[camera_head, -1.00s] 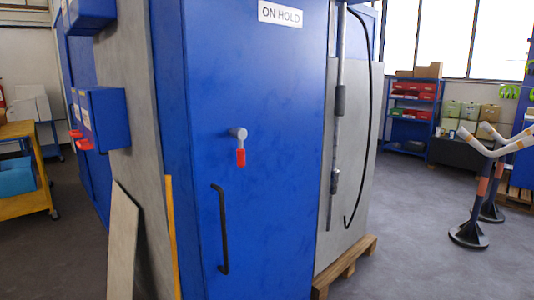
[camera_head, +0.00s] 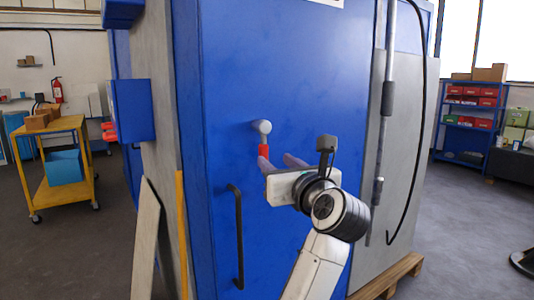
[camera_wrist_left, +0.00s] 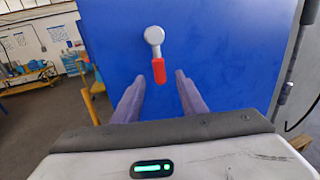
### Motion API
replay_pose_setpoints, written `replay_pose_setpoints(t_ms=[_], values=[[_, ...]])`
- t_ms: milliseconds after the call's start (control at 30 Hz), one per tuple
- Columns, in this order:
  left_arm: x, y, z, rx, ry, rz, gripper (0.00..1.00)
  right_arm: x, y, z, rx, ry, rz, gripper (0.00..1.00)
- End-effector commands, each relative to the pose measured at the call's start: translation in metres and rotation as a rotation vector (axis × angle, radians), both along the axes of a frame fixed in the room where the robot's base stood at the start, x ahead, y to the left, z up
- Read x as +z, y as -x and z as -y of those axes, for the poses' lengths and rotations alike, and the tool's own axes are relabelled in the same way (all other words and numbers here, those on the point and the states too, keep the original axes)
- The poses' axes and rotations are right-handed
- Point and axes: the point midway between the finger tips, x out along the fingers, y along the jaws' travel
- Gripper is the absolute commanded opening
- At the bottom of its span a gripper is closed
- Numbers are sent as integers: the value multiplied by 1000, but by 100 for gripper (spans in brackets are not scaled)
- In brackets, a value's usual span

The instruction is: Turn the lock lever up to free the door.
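The lock lever is a grey round hub (camera_head: 262,127) with a red grip (camera_head: 263,151) hanging down from it on the blue door (camera_head: 300,70). In the left wrist view the red grip (camera_wrist_left: 158,71) points nearly straight down. My left gripper (camera_head: 275,160) is in front of the door, just right of and below the grip in the head view. In the left wrist view its two fingers (camera_wrist_left: 160,78) are apart, with the grip's lower end showing between their tips. Nothing is held. I cannot tell whether a finger touches the grip. My right gripper is out of view.
A black door handle (camera_head: 238,235) stands below left of the lever. A grey pipe (camera_head: 384,130) and black hose run right of the door.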

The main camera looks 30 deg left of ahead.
Motion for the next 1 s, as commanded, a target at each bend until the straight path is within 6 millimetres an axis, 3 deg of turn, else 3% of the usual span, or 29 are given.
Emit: replay_pose_setpoints(t_ms=[300, 500, 900, 1000], values=[[3, -35, -48, 5, -9, -3, 38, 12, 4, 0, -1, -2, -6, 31], [2, -51, -68, 3, -8, -3, 38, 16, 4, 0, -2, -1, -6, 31], [0, -55, -74, 3, -6, -2, 38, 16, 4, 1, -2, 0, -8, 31], [0, -55, -74, 2, -6, -2, 22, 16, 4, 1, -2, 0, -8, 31]])
